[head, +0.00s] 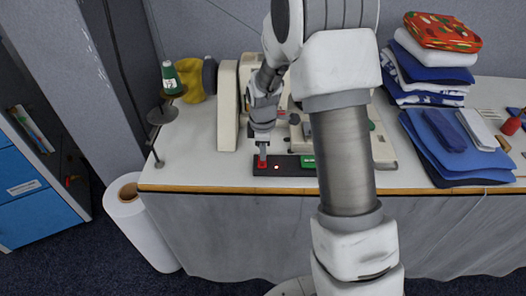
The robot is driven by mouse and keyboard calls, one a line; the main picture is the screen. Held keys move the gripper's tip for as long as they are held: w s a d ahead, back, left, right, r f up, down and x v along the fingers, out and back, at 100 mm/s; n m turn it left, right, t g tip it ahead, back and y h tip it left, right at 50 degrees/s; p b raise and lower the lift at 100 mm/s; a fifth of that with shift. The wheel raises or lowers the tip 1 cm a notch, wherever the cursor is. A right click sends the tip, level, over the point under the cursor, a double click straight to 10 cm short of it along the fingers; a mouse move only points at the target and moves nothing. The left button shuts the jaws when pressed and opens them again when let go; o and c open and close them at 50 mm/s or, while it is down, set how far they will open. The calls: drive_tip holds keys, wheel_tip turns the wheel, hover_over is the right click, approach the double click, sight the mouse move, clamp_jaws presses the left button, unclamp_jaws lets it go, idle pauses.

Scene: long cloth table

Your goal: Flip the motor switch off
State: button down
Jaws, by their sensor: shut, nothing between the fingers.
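The motor switch (288,169) is a dark bar lying near the front edge of the white table. It has a red button (263,165) at its left end, a small lit spot right of that, and a green button (307,161) farther right. My gripper (263,155) points down, shut and empty, with its fingertips at the red button. I cannot tell whether they touch it or how far it is pressed. My arm hides the bar's right end.
A cream sewing machine (228,105) stands behind the switch, partly hidden by my arm. Green (171,78) and yellow (192,82) thread spools stand at back left. Folded cloth (440,55) is stacked at right. A white roll (145,225) stands on the floor at left.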

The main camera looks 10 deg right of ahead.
drive_tip(key=shift+s+f, duration=0.2)
drive_tip(key=shift+f, duration=0.1)
drive_tip(key=shift+s, duration=0.15)
drive_tip(key=shift+s+a, duration=0.2)
drive_tip(key=shift+s, duration=0.3)
drive_tip(key=shift+r, duration=0.1)
drive_tip(key=shift+w+a+r+p, duration=0.1)
drive_tip(key=shift+r+p, duration=0.2)
drive_tip(key=shift+r, duration=0.15)
wheel_tip(320, 180, up, 13)
drive_tip(key=s+p, duration=0.1)
drive_tip(key=p, duration=0.2)
drive_tip(key=shift+s, duration=0.3)
